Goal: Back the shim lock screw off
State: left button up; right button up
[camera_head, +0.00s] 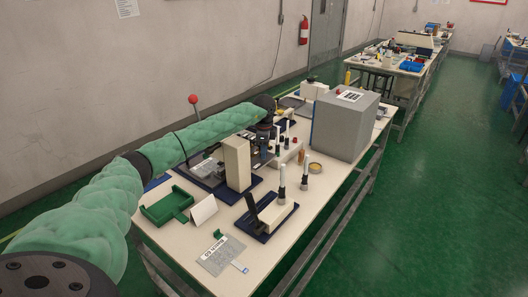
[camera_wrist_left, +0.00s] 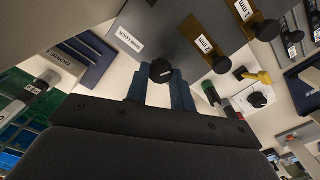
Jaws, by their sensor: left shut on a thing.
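The shim lock screw shows as a black round knob (camera_wrist_left: 161,71) in the left wrist view, beside a white label (camera_wrist_left: 130,40) that appears to read SHIM LOCK on a grey block. My left gripper (camera_wrist_left: 161,88) has its blue fingers on either side of the knob and is shut on it. In the head view my green-sleeved left arm (camera_head: 205,132) reaches across to the fixtures at the back of the bench. Its gripper is small and dark there, and the screw cannot be made out. My right gripper is not in view.
Brass tabs with white labels (camera_wrist_left: 204,44) and black knobs, and a yellow lever (camera_wrist_left: 262,77), lie close to the right of my fingers. On the bench are a cream upright block (camera_head: 237,160), a grey box (camera_head: 338,128) and a green tray (camera_head: 160,210).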

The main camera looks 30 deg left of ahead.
pick_arm(q)
jog(key=shift+n, duration=0.4)
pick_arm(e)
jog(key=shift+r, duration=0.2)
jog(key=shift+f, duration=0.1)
pick_arm(q)
jog(key=o, duration=1)
jog(key=shift+r, duration=0.25)
notch_tip(320, 180, up, 7)
jog(key=shift+r+b, duration=0.1)
jog(key=shift+b, duration=1.05)
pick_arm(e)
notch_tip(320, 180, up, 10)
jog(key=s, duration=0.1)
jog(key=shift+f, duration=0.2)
